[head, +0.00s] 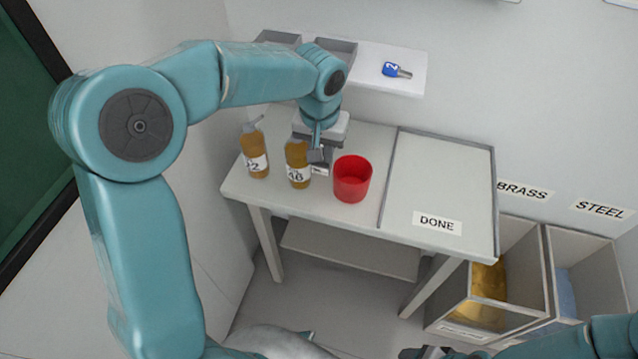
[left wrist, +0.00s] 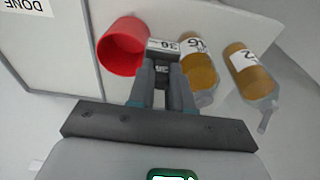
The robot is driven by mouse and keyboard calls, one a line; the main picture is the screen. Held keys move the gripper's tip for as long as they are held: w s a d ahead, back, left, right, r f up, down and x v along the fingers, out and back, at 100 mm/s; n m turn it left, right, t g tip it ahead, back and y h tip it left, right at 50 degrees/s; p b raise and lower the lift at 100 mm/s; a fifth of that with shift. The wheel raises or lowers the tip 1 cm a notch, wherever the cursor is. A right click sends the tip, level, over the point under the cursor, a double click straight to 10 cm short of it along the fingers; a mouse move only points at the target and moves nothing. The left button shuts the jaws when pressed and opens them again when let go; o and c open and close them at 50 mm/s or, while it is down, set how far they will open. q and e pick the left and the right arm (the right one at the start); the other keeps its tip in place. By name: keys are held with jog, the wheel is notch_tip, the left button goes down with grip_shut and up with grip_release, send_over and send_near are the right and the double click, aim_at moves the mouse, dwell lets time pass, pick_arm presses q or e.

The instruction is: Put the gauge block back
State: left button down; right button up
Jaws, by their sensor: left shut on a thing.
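My left gripper (head: 318,155) reaches down over the back of the white table, behind the bottles. In the left wrist view its two fingers (left wrist: 166,88) are shut on a small grey gauge block (left wrist: 162,70) with a label that seems to read 36. Just beyond the block is a grey piece with a white label (left wrist: 161,45), also apparently 36. I cannot tell whether the block touches it. In the head view the block is mostly hidden by the gripper and a bottle. A dark part of my right gripper (head: 428,352) shows at the bottom edge; its fingers are unclear.
A red cup (head: 351,180) stands just right of the gripper. Two amber bottles (head: 298,168) (head: 255,155) stand close on its left. The DONE tray (head: 440,180) is bare. A shelf (head: 375,75) behind holds a blue-headed key (head: 394,70). Brass and steel bins (head: 507,250) stand right.

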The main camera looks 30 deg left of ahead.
pick_arm(q)
notch_tip(320, 180, down, 12)
jog(key=shift+f, duration=0.15)
dwell(0.3)
jog(key=shift+f+b, duration=0.2)
jog(key=shift+b, duration=0.2)
jog(key=c, duration=1.3)
grip_release()
jog(key=shift+r, duration=0.1)
